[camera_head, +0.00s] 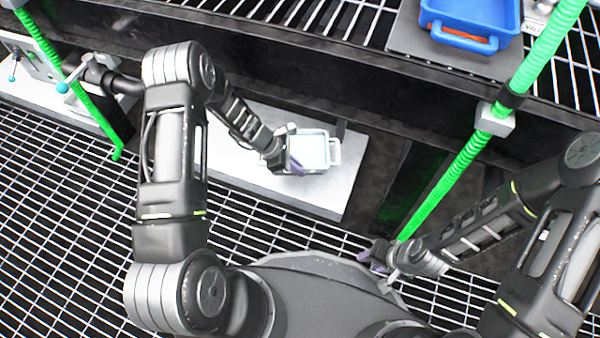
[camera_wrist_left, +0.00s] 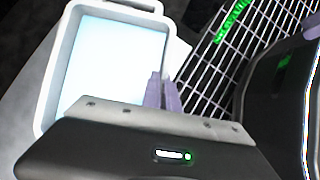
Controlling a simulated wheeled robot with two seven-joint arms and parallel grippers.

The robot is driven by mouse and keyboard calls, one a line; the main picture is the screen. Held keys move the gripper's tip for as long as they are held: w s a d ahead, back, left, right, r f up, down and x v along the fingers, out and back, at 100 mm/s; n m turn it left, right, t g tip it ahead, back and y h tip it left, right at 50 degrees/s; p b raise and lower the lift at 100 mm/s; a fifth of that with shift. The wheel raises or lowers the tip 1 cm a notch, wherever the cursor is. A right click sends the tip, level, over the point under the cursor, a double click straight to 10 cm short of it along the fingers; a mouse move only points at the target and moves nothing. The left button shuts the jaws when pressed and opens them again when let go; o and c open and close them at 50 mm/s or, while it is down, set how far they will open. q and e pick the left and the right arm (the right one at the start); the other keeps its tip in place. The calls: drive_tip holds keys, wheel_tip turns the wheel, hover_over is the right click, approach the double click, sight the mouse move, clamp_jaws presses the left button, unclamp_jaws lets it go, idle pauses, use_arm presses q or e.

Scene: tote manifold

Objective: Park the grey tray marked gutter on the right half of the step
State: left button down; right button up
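The pale grey tray (camera_head: 314,151) is over the right part of a pale flat step (camera_head: 325,198); its underside contact is hidden. No gutter marking is readable. One handle points right in the head view. The tray fills the upper left of the left wrist view (camera_wrist_left: 108,62). My left gripper (camera_head: 293,163) is at the tray's left side. In the wrist view its purple fingers (camera_wrist_left: 162,92) are close together at the tray's rim and look shut on its wall. My right gripper (camera_head: 380,258) is low and away from the tray; its finger gap is unclear.
A blue tray (camera_head: 472,22) sits on a dark plate on the upper rack at the right. Green posts (camera_head: 455,165) stand right of the step and at the far left. Wire grating (camera_head: 60,190) covers the floor. A dark beam runs behind the step.

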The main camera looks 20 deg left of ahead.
idle(0.4)
use_arm(q)
drive_tip(key=b, duration=0.3)
approach(308, 191)
drive_tip(key=shift+w+d+r, duration=0.2)
drive_tip(key=shift+d, duration=0.3)
drive_tip(key=shift+w+d+r, duration=0.2)
drive_tip(key=shift+w+d, duration=0.05)
drive_tip(key=shift+d, duration=0.3)
drive_tip(key=shift+f, duration=0.15)
drive_tip(key=shift+f, duration=0.15)
drive_tip(key=shift+f+b, duration=0.85)
drive_tip(key=shift+f, duration=0.9)
drive_tip(key=shift+f, duration=0.25)
drive_tip(key=c, duration=1.6)
unclamp_jaws()
drive_tip(key=shift+c, duration=0.2)
drive_tip(key=shift+r, duration=0.15)
